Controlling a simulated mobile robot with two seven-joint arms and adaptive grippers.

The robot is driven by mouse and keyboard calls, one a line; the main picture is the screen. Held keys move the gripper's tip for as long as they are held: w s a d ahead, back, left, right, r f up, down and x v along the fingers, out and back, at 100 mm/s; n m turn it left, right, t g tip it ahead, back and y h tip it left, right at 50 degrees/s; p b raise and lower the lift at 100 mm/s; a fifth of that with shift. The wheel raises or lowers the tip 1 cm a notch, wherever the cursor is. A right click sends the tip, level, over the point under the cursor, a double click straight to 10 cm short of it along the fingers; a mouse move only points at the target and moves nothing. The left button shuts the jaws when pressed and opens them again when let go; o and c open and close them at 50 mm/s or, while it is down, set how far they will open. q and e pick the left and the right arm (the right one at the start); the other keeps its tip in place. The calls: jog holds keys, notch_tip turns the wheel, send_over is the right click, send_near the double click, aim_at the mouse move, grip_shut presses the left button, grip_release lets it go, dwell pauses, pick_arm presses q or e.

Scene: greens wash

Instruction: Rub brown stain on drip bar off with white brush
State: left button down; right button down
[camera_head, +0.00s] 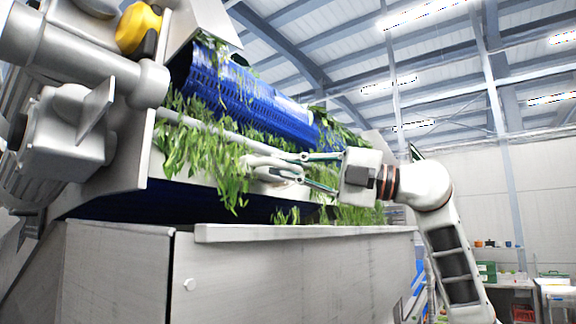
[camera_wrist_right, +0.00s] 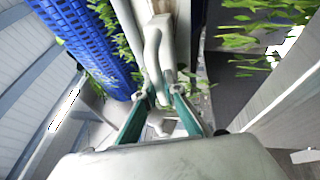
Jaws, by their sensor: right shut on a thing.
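The white brush (camera_head: 262,162) is held in my right gripper (camera_head: 297,168), which comes in from the right in the head view. In the right wrist view the brush's pale curved handle (camera_wrist_right: 153,58) runs between the fingertips of the right gripper (camera_wrist_right: 160,92). The drip bar (camera_head: 225,131) looks like the long pale bar below the blue belt; it also shows in the wrist view (camera_wrist_right: 128,28). The brush is close beside the bar; I cannot tell whether they touch. I cannot make out a brown stain. My left gripper is not in view.
A blue ribbed belt (camera_head: 250,101) with green leaves slopes above the bar. Leaves (camera_head: 232,180) hang around the brush. A grey metal housing (camera_head: 290,275) stands below, and a motor with pipes (camera_head: 75,135) at left. Shelves with crates (camera_head: 487,268) are far right.

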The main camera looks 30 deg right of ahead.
aim_at(300, 170)
jog(key=shift+w+a, duration=0.1)
jog(key=shift+w, duration=0.1)
jog(key=shift+w+d, duration=0.25)
jog(key=shift+d, duration=0.55)
jog(key=shift+w+d, duration=0.25)
jog(key=shift+d, duration=0.55)
jog(key=w+d, duration=0.5)
jog(key=d, duration=0.7)
jog(key=shift+w+d, duration=0.2)
